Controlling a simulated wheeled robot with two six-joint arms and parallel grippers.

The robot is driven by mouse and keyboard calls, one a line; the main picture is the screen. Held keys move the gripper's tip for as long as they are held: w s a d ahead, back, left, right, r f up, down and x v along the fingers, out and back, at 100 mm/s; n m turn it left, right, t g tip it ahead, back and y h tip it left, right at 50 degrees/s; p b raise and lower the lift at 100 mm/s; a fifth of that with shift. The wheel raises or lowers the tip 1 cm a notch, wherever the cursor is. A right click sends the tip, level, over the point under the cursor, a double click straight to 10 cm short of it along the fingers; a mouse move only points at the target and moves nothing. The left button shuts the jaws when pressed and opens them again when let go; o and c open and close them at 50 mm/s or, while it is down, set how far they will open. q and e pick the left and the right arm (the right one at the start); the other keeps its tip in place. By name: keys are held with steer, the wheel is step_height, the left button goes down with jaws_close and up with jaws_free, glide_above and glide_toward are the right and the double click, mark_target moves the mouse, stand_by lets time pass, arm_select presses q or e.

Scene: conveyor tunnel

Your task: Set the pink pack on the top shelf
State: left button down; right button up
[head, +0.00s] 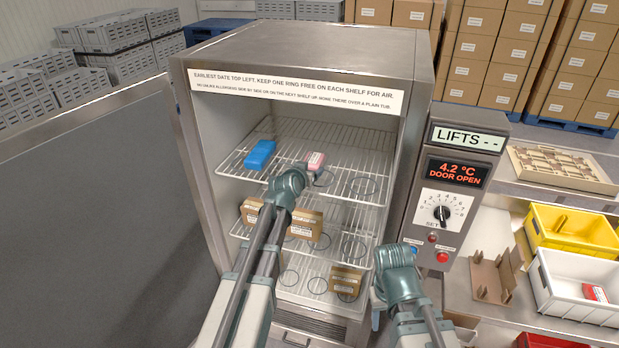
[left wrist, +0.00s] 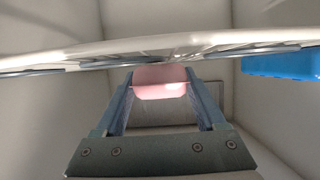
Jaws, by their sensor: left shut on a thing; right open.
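The pink pack (head: 316,160) is at the top shelf (head: 342,178) of the open cabinet, over its middle. My left gripper (head: 309,170) is shut on it. In the left wrist view the pink pack (left wrist: 160,80) sits between the two fingers, close to the pale shelf edge (left wrist: 100,54); I cannot tell whether it touches the shelf. A blue pack (head: 260,155) lies on the same shelf to the left, apart from the pink one. My right gripper (head: 377,308) is open, low in front of the cabinet's right side; its fingers are mostly hidden.
Brown cartons (head: 308,225) stand on the middle shelf and another (head: 347,279) on the lower shelf. Rings mark the shelves; one right of the pink pack (head: 363,187) is empty. A control panel (head: 450,200) stands right of the cabinet, with yellow (head: 575,229) and white bins (head: 570,300) beyond.

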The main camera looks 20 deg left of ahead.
arm_select(q)
steer(key=shift+f, duration=0.2)
arm_select(e)
steer(key=shift+f, duration=0.2)
arm_select(q)
steer(key=shift+f, duration=0.2)
jaws_free()
arm_select(e)
steer(key=shift+f, duration=0.15)
arm_select(q)
steer(key=shift+r, duration=0.1)
steer(key=shift+r, duration=0.2)
steer(key=p+v, duration=0.5)
steer(key=v, duration=0.7)
arm_select(e)
step_height(320, 180, up, 5)
steer(key=shift+f, duration=0.1)
